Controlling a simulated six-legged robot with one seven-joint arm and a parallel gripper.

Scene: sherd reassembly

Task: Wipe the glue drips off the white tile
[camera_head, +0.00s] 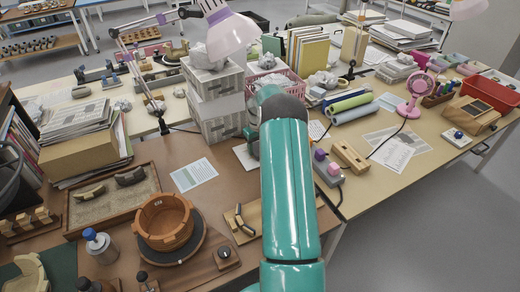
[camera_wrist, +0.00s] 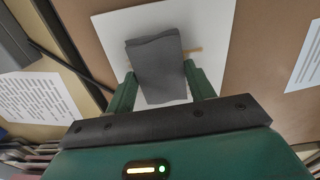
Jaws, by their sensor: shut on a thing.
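In the wrist view my gripper (camera_wrist: 160,72) is shut on a dark grey pad (camera_wrist: 156,52), with one green finger on each side. The pad is over the white tile (camera_wrist: 112,28) and hides its middle. I cannot tell whether the pad touches the tile. A tan glue streak (camera_wrist: 194,50) shows on the tile just right of the pad; any other drips under the pad are hidden. In the head view my arm covers most of this spot, and a pale edge that may be the tile (camera_head: 242,158) shows left of it.
A printed sheet (camera_head: 194,175) lies left of the arm. A reassembled brown pot (camera_head: 165,220) stands on a dark turntable at front left, near a sand tray (camera_head: 78,212). A wooden block (camera_head: 350,156) lies to the right.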

